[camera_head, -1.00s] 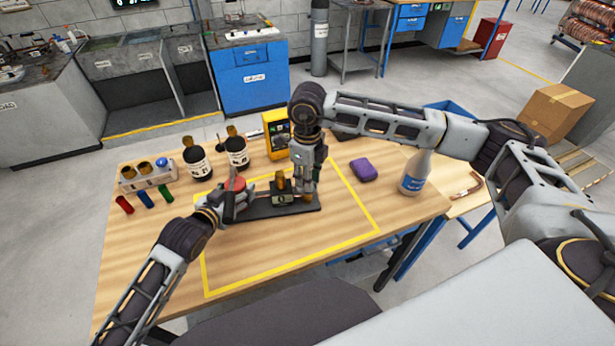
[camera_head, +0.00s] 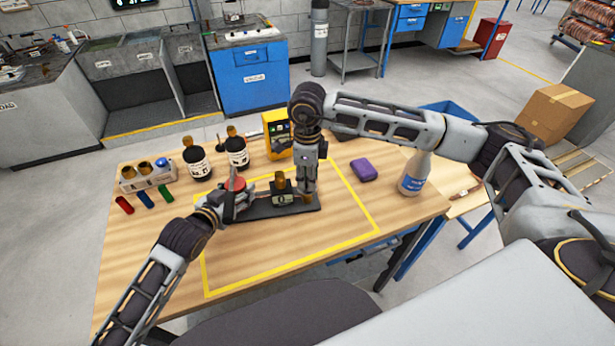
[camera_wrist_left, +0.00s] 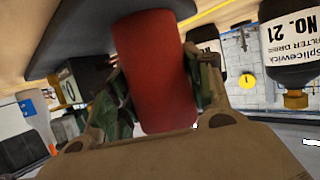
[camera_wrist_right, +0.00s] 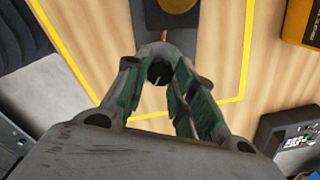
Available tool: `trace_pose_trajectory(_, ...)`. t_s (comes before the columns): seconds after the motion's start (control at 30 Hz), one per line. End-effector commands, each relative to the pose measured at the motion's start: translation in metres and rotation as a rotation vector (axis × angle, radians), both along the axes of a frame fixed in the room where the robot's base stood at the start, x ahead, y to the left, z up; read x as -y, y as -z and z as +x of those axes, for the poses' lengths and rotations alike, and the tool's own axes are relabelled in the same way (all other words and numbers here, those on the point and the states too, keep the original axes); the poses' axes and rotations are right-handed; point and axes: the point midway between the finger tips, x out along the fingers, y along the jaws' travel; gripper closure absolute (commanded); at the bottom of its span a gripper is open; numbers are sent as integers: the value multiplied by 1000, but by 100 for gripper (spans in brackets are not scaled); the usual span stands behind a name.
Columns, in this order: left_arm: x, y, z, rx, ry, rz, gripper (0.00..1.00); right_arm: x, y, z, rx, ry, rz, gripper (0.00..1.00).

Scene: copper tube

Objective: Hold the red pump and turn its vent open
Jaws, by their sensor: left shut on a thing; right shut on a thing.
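The red pump (camera_head: 235,184) is at the left end of a dark base plate (camera_head: 262,210) on the wooden table. My left gripper (camera_head: 231,204) is shut on it from the front left. In the left wrist view the red cylinder (camera_wrist_left: 155,70) sits between the green-padded fingers. My right gripper (camera_head: 306,198) points down at the plate's right end. In the right wrist view its fingers are shut around a small round dark-grey fitting, apparently the vent (camera_wrist_right: 158,70). The fingers partly hide this fitting. A brass-topped dark block (camera_head: 281,190) stands on the plate between both grippers.
Behind are two dark bottles (camera_head: 197,162), a yellow meter (camera_head: 277,135) and a grey rack (camera_head: 147,180) with a blue-topped spot. Red, blue and green cylinders lie at left. A purple block (camera_head: 363,169) and a white bottle (camera_head: 414,174) are right. The front table is clear.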

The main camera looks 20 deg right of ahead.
Motion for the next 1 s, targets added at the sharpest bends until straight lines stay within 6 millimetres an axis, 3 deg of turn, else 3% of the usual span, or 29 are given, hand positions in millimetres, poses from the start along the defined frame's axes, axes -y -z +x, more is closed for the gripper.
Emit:
trace_pose_trajectory(0.1, 0, 1, 0, -2, 1, 0, 100, 0, -1, 0, 2, 0, 1, 98)
trace_pose_trajectory(0.13, 0, 1, 0, -2, 1, 0, 100, 0, -1, 0, 2, 0, 1, 73)
trace_pose_trajectory(0.3, 0, 1, 0, -2, 1, 0, 100, 0, -1, 0, 1, 0, 0, 51)
trace_pose_trajectory(0.73, 0, 1, 0, -2, 1, 0, 100, 0, -3, 0, 1, 1, 1, 51)
trace_pose_trajectory(1.0, 0, 1, 0, -2, 1, 0, 100, -1, -24, 1, 3, 0, 1, 51)
